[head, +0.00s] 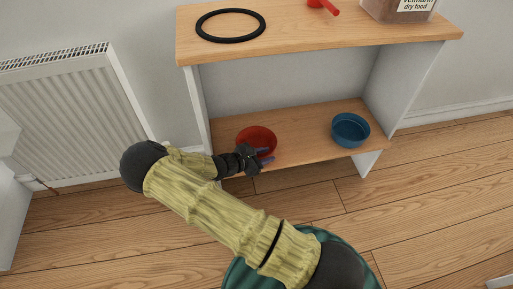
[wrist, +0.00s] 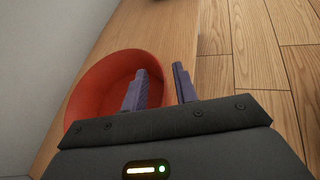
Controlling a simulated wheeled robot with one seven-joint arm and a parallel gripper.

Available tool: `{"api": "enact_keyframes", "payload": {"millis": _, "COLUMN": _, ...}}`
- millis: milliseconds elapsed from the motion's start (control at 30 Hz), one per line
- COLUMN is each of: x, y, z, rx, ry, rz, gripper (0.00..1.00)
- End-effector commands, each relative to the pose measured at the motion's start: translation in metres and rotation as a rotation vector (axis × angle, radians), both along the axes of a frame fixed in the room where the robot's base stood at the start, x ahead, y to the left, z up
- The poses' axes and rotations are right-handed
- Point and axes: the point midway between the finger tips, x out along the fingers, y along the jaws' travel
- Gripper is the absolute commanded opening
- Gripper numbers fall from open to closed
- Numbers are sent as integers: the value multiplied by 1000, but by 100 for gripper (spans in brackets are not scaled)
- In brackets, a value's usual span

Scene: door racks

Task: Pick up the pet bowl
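A red bowl (head: 257,137) sits on the lower shelf, toward its left side; it also shows in the wrist view (wrist: 101,75). A blue bowl (head: 350,129) stands on the same shelf to the right. The pictures do not show which of the two is the pet bowl. My gripper (head: 266,156) is at the front edge of the red bowl. In the wrist view its purple fingers (wrist: 161,88) are apart, with the left one over the bowl's inside and the right one outside its rim. I cannot tell whether either touches the bowl.
The lower shelf (head: 305,136) has bare room between the bowls. The upper shelf (head: 300,35) overhangs it and carries a black ring (head: 230,25), a red item (head: 323,6) and a dry food container (head: 398,8). A radiator (head: 75,115) is at left; wooden floor lies in front.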

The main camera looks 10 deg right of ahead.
Motion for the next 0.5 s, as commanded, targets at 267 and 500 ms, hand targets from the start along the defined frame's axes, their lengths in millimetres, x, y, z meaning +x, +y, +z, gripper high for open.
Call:
{"api": "enact_keyframes", "payload": {"millis": 267, "x": 0, "y": 0, "z": 0, "rx": 0, "ry": -1, "rz": 0, "gripper": 13}}
{"api": "enact_keyframes", "payload": {"millis": 500, "x": 0, "y": 0, "z": 0, "rx": 1, "ry": 0, "rz": 0, "gripper": 0}}
